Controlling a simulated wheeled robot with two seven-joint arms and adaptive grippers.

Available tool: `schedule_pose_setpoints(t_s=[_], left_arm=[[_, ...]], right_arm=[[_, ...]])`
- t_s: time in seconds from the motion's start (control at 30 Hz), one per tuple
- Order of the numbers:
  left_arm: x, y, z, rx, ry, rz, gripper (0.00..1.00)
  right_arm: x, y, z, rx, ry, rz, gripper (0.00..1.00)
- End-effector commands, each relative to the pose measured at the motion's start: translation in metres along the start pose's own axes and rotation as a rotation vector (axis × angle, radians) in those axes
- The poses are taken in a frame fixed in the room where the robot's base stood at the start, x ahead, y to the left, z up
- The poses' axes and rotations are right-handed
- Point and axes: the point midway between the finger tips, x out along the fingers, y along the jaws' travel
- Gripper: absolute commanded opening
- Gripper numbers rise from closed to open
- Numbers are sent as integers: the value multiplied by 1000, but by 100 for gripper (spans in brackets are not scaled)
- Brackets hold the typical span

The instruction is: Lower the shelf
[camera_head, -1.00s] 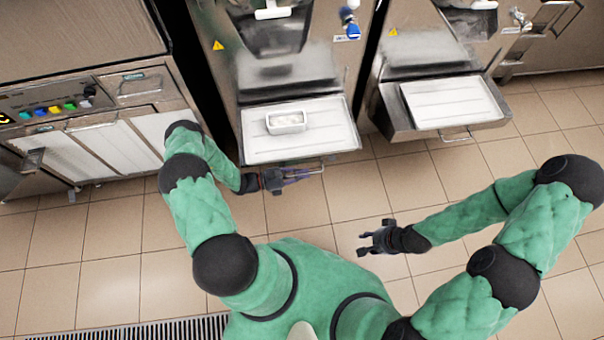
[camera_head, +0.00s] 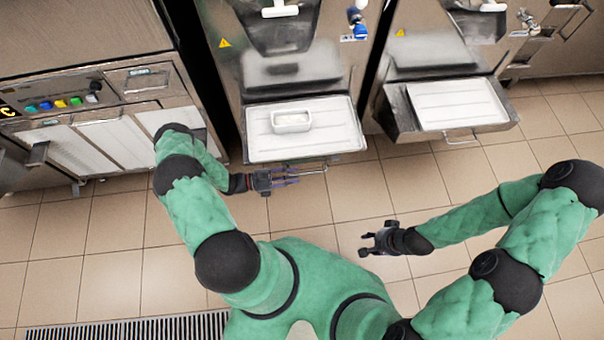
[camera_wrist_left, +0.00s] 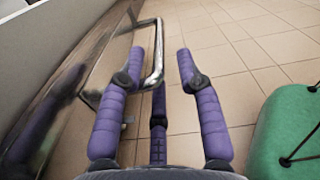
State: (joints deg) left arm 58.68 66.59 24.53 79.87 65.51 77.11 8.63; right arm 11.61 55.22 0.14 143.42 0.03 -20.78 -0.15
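The shelf (camera_head: 340,128) is a white-topped metal ledge at the front of the middle freezer. It sticks out level and carries a small white container. Its thin metal handle (camera_head: 318,169) runs along the front edge; in the left wrist view the handle (camera_wrist_left: 158,62) bends back towards the shelf front. My left gripper (camera_head: 296,178) is at the left part of this handle. In the left wrist view its purple fingers (camera_wrist_left: 161,54) are spread, with the bar between them, nearer the left finger. My right gripper (camera_head: 364,244) is open and empty above the floor, away from the shelf.
The small white container (camera_head: 291,122) sits on the shelf. A second freezer with a similar shelf (camera_head: 455,104) and handle stands to the right. A machine with coloured buttons (camera_head: 60,104) stands to the left. The tiled floor in front is clear.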

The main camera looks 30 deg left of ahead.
Motion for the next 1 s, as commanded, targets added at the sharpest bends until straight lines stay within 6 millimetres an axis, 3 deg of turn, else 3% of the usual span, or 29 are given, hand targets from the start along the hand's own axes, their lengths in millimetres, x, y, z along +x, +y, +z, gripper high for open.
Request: schedule_pose_setpoints(t_s=[0.2,0.4,1.0], left_arm=[[-42,1,0,1,2,3,35],[-62,0,0,0,1,2,35],[-67,0,0,0,1,0,35]], right_arm=[[0,0,0,0,0,0,40],[0,0,0,0,0,0,40],[0,0,0,0,0,0,40]])
